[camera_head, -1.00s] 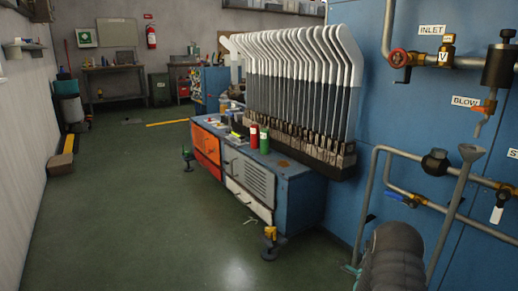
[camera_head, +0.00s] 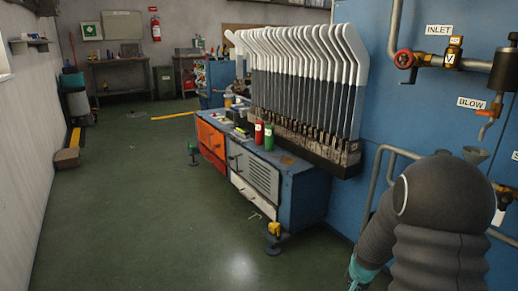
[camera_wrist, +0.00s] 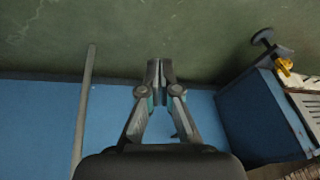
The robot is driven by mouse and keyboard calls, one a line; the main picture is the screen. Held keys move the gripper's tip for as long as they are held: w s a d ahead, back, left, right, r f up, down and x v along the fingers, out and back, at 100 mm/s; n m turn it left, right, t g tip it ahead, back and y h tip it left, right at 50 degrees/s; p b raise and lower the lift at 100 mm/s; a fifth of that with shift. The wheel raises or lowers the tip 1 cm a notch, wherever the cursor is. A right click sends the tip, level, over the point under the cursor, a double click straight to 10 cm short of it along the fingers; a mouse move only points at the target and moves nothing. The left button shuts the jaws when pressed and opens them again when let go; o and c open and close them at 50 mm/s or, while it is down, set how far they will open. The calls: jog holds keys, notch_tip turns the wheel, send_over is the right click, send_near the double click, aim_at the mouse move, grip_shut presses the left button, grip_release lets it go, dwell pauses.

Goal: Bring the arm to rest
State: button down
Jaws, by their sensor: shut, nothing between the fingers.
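My gripper (camera_wrist: 160,70) shows in the wrist view with its two fingers together and nothing between them. Behind its fingers are the blue wall panel and the dark green floor. In the head view my dark grey arm fills the lower right, in front of the blue machine (camera_head: 376,130) and its pipes.
A blue workbench (camera_head: 300,196) with a row of white-topped sock boards (camera_head: 345,70) stands left of my arm. Red valve (camera_head: 403,59) and pipework are on the right. A grey pipe (camera_wrist: 84,105) runs left of the gripper.

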jog(key=s+a+r+n+p, duration=0.2)
jog(key=s+a+r, duration=0.2)
jog(key=s+r, duration=0.4)
jog(key=s+a+r+n+t+p, duration=0.1)
jog(key=s+a+r+n+p, duration=0.2)
jog(key=s+r, duration=0.6)
jog(key=s+a+r+n+t+y+p, duration=0.1)
jog(key=s+a+r, duration=0.5)
jog(key=r, duration=1.1)
jog(key=s+n+p, duration=0.1)
jog(key=s, duration=0.2)
jog(key=shift+a+r+n, duration=0.2)
jog(key=shift+r+n, duration=0.1)
jog(key=shift+r, duration=0.1)
